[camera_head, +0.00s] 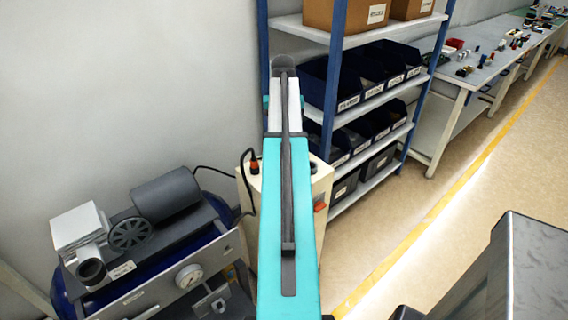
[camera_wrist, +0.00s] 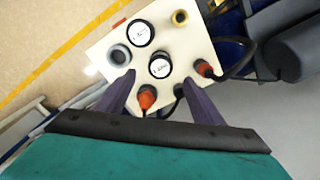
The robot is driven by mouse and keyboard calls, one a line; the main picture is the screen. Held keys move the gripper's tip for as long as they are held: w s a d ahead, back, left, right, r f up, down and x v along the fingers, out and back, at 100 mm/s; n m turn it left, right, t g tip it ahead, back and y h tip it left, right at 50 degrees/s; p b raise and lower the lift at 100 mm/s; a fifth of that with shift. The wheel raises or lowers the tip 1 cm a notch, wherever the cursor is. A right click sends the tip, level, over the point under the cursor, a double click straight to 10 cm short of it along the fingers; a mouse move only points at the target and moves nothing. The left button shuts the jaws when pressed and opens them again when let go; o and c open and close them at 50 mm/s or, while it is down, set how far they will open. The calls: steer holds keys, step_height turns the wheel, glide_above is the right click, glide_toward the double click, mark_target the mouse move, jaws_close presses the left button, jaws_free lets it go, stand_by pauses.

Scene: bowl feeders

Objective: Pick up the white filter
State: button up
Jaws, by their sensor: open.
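A white boxy part (camera_head: 77,228) sits on the compressor at the left in the head view. It is the only thing there that looks like the white filter, but I cannot be sure. I cannot make it out in the wrist view. My gripper (camera_wrist: 160,77) is open and empty in the wrist view, its two dark purple fingers spread above a cream box (camera_wrist: 178,33). In the head view my teal arm reaches over that box, and the fingers are not clearly seen. The gripper is to the right of the white part, apart from it.
The compressor has a dark motor cylinder (camera_head: 167,194) and a pressure gauge (camera_head: 189,276). The cream box carries round dials (camera_wrist: 160,66) and orange plugs (camera_wrist: 146,97) with black cables. A shelf (camera_head: 360,118) with bins stands behind, and a workbench (camera_head: 480,75) at the right. Floor is clear between.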

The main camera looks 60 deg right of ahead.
steer(key=shift+f+p, duration=0.55)
steer(key=shift+f, duration=3.15)
steer(key=shift+f, duration=0.15)
steer(key=shift+f+p, duration=0.95)
steer(key=shift+f, duration=1.5)
steer(key=c, duration=1.3)
steer(key=shift+r, duration=0.1)
steer(key=shift+r+b, duration=1.1)
steer(key=shift+r, duration=3.8)
steer(key=shift+w+a, duration=0.1)
